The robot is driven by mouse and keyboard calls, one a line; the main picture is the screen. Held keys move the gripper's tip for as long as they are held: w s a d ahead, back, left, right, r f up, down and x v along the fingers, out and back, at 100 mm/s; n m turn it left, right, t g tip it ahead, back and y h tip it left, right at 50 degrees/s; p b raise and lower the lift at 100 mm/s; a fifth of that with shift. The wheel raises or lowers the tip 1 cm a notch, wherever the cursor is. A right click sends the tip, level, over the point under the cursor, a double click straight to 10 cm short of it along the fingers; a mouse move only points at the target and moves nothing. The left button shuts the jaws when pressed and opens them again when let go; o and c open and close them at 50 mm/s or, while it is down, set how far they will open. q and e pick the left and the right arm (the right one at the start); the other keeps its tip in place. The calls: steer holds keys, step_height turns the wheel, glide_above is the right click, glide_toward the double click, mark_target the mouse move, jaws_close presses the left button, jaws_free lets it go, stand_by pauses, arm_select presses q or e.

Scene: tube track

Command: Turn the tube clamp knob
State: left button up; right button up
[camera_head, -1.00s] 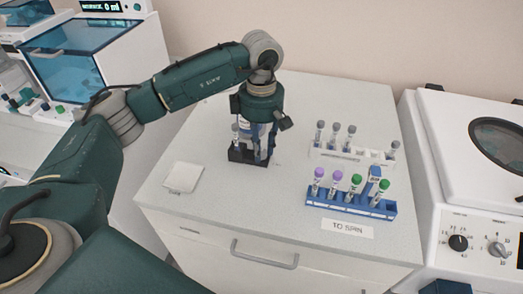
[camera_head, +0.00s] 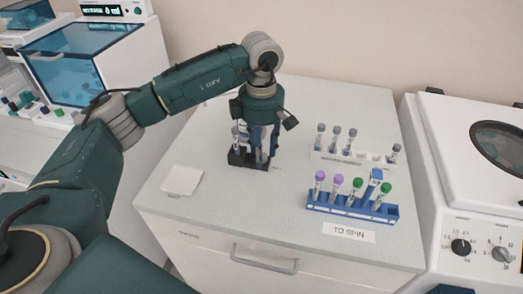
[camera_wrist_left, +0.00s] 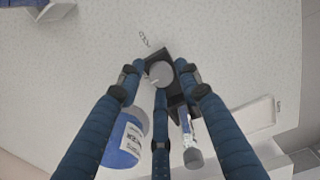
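The black tube clamp (camera_head: 238,160) stands on the white bench top, partly hidden behind my fingers. In the left wrist view its round grey knob (camera_wrist_left: 160,74) shows. A grey-capped tube (camera_wrist_left: 189,140) stands upright in the clamp block, and a bottle with a blue and white label (camera_wrist_left: 124,141) is beside it. My left gripper (camera_head: 259,160) points straight down over the clamp. In the left wrist view its three blue fingers (camera_wrist_left: 159,77) are spread around the knob; I cannot tell whether they touch it. My right gripper is in no view.
A blue rack (camera_head: 340,209) holds purple- and green-capped tubes, behind a "TO SPIN" card (camera_head: 349,232). A white rack (camera_head: 352,159) with grey-capped tubes stands behind it. A white pad (camera_head: 182,180) lies left. A white centrifuge (camera_head: 437,150) stands right. The bench front is clear.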

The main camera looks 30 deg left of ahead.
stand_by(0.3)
arm_select(q)
step_height(320, 180, up, 12)
stand_by(0.4)
stand_by(0.4)
